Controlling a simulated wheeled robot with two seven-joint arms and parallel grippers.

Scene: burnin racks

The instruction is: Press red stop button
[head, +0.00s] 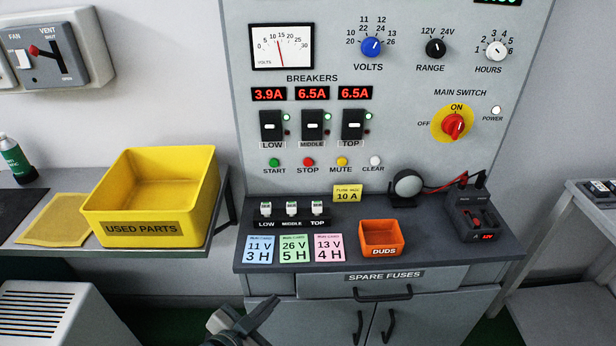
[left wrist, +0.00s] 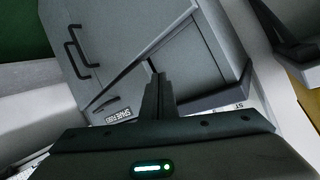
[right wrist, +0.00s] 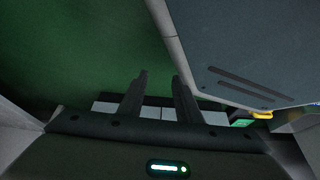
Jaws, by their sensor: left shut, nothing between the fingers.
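The red stop button (head: 308,162) is on the grey panel above the STOP label, between the green start button (head: 274,162) and the yellow mute button (head: 342,161). My left gripper (head: 272,303) is low in front of the cabinet, well below and apart from the button. Its fingers are together and empty, as the left wrist view (left wrist: 158,85) also shows. My right gripper shows only in the right wrist view (right wrist: 160,82), with its two fingers apart and nothing between them, over a green floor.
The counter below the panel holds a fuse row (head: 291,220), coloured cards, an orange DUDS bin (head: 382,252) and a black tester (head: 477,218). A yellow USED PARTS bin (head: 100,232) stands on the left bench. The air before the buttons is clear.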

